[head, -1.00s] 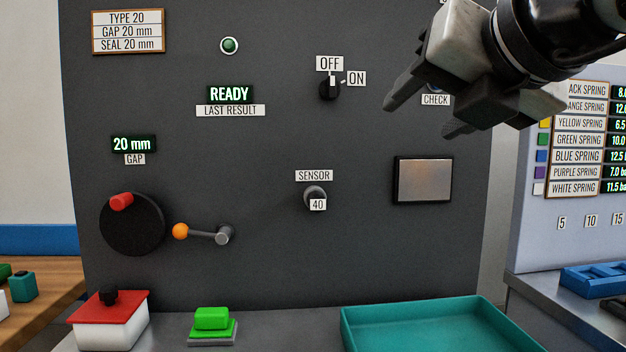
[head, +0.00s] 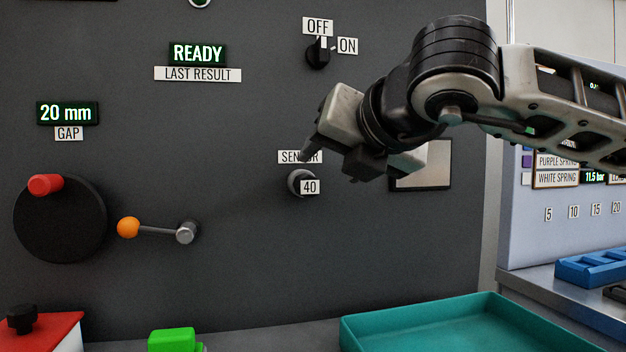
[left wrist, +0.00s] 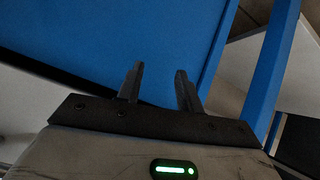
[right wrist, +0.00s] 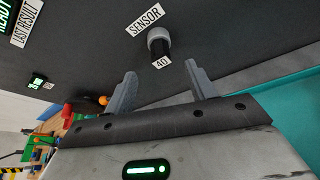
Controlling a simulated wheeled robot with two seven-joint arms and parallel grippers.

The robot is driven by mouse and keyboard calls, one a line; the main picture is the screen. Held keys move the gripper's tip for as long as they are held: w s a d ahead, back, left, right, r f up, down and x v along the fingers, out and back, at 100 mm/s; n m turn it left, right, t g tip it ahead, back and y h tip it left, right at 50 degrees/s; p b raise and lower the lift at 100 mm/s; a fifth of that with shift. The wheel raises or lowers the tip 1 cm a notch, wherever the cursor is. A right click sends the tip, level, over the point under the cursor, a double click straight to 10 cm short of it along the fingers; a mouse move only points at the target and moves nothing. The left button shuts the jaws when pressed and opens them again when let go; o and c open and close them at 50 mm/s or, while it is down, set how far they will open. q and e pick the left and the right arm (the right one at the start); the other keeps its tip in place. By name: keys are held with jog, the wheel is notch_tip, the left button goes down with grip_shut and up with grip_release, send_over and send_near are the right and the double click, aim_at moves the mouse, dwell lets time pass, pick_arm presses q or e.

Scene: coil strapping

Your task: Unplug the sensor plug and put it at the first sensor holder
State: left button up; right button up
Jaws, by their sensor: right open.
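The sensor plug (head: 297,182) is a dark round plug with a light grey collar and a "40" tag. It sits in the grey panel under the SENSOR label, and also shows in the right wrist view (right wrist: 158,42). My right gripper (head: 328,166) is open and empty, just in front of the panel, partly covering the SENSOR label. In the right wrist view its fingers (right wrist: 160,72) lie apart, with the plug beyond the gap between them. My left gripper (left wrist: 160,72) is open and empty, away from the panel. I cannot make out a sensor holder.
A crank wheel with a red knob (head: 45,184) and an orange-tipped lever (head: 128,227) are to the left. An OFF/ON switch (head: 318,54) is above. A teal tray (head: 420,322) lies below right. A blue block (head: 590,270) stands on the right-hand bench.

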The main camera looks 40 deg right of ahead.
aim_at(313, 180)
jog(key=x, duration=0.8)
jog(key=shift+w+d+f, duration=0.1)
jog(key=shift+w+f, duration=0.05)
jog(key=shift+w, duration=0.2)
jog(key=shift+c, duration=0.7)
grip_shut()
jog(key=shift+s, duration=0.25)
jog(key=shift+s+a+b, duration=0.3)
jog(key=shift+b, duration=0.2)
